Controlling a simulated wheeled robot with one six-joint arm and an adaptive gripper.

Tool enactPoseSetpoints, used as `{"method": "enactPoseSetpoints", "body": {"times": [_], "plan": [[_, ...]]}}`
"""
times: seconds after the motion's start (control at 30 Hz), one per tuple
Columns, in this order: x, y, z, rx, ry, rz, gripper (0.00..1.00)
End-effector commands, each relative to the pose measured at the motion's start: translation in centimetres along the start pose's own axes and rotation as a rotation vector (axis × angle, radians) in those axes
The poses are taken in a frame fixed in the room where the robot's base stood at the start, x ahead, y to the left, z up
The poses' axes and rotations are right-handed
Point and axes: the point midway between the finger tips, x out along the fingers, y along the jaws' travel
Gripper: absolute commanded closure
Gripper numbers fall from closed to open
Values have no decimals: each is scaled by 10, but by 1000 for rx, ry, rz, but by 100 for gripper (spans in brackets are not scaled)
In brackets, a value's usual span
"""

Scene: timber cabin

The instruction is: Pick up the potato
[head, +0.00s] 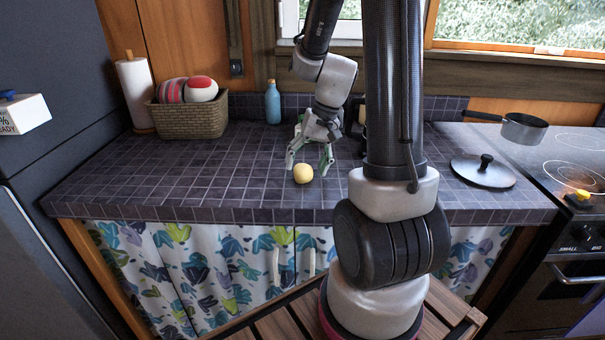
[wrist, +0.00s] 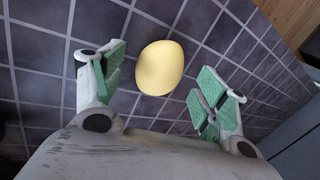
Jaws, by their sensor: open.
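The potato (head: 303,174) is a small pale yellow, rounded thing on the dark tiled counter, near its front edge. My gripper (head: 307,166) is just above and behind it, with its fingers spread and pointing down. In the wrist view the potato (wrist: 160,67) lies beyond the fingertips, between the lines of the two fingers and a little nearer the left one. My gripper (wrist: 159,85) is open there, with green pads and nothing between them. No contact with the potato shows.
A wicker basket (head: 191,119) with round things, a paper towel roll (head: 136,95) and a blue bottle (head: 272,103) stand at the back left. A lid (head: 483,173) and a saucepan (head: 522,128) are at the right, by the stove (head: 570,160). The counter (head: 180,180) left of the potato is clear.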

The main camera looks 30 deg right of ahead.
Motion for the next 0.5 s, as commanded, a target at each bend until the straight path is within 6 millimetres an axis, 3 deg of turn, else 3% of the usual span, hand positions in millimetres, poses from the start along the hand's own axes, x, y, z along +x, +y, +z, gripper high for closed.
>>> {"method": "enactPoseSetpoints", "body": {"times": [0.13, 0.37, 0.5], "plan": [[16, 0, 0, 0, -1, 1, 27], [18, 0, 0, 0, 1, 0, 27], [18, 0, 0, 0, 1, 0, 51]]}}
